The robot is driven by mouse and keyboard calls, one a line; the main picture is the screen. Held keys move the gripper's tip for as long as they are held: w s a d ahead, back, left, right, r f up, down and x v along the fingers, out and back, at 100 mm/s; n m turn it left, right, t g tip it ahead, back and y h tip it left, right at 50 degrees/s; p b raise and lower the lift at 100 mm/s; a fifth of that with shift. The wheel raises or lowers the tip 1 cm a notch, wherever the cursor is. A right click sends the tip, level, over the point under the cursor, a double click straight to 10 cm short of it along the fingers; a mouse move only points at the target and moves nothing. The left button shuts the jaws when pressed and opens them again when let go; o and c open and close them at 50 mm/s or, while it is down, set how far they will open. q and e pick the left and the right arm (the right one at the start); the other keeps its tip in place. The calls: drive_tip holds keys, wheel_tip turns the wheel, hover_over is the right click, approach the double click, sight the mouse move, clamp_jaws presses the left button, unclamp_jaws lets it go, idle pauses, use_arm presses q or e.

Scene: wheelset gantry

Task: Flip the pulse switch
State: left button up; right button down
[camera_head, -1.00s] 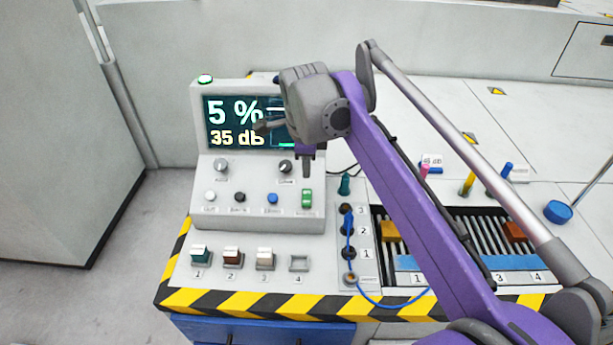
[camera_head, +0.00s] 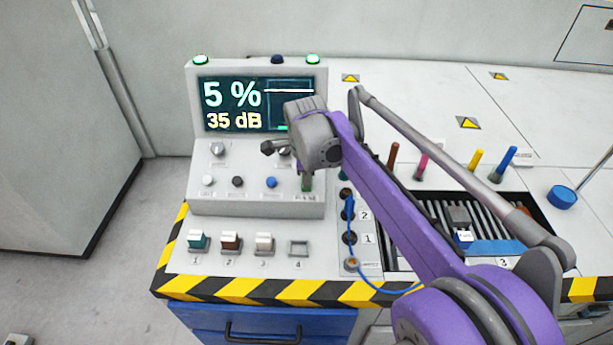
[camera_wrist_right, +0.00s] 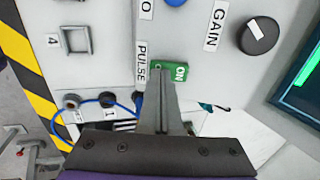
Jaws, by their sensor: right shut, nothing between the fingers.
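The pulse switch is a small green rocker at the lower right of the grey console (camera_head: 200,200). In the right wrist view the green switch (camera_wrist_right: 180,72) shows the word ON, beside the PULSE label (camera_wrist_right: 141,62). My right gripper (camera_wrist_right: 160,78) is shut and empty, its tips at the switch's near edge and overlapping part of it; I cannot tell if they touch. In the head view my right gripper (camera_head: 306,180) points down in front of the switch and hides most of it. My left gripper is not in view.
A screen (camera_head: 233,108) reads 5 % and 35 dB. The GAIN knob (camera_wrist_right: 258,36) and a blue button (camera_head: 271,182) sit close by. Below are rocker switches (camera_head: 231,241), an empty square socket (camera_head: 299,248) and a blue cable (camera_head: 372,288). A slotted tray (camera_head: 530,213) lies right.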

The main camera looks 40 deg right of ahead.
drive_tip(key=shift+f, duration=0.1)
drive_tip(key=shift+s+a+f+t+h, duration=0.1)
drive_tip(key=shift+f+t+h, duration=0.2)
drive_tip(key=shift+s+a+f+t+h, duration=0.2)
drive_tip(key=shift+t+h, duration=0.1)
drive_tip(key=shift+t, duration=0.1)
drive_tip(key=shift+d+r, duration=0.1)
drive_tip(key=shift+r, duration=0.1)
drive_tip(key=shift+w+f, duration=0.1)
drive_tip(key=shift+w+d+r, duration=0.4)
drive_tip(key=shift+w+d, duration=0.15)
drive_tip(key=shift+w, duration=0.05)
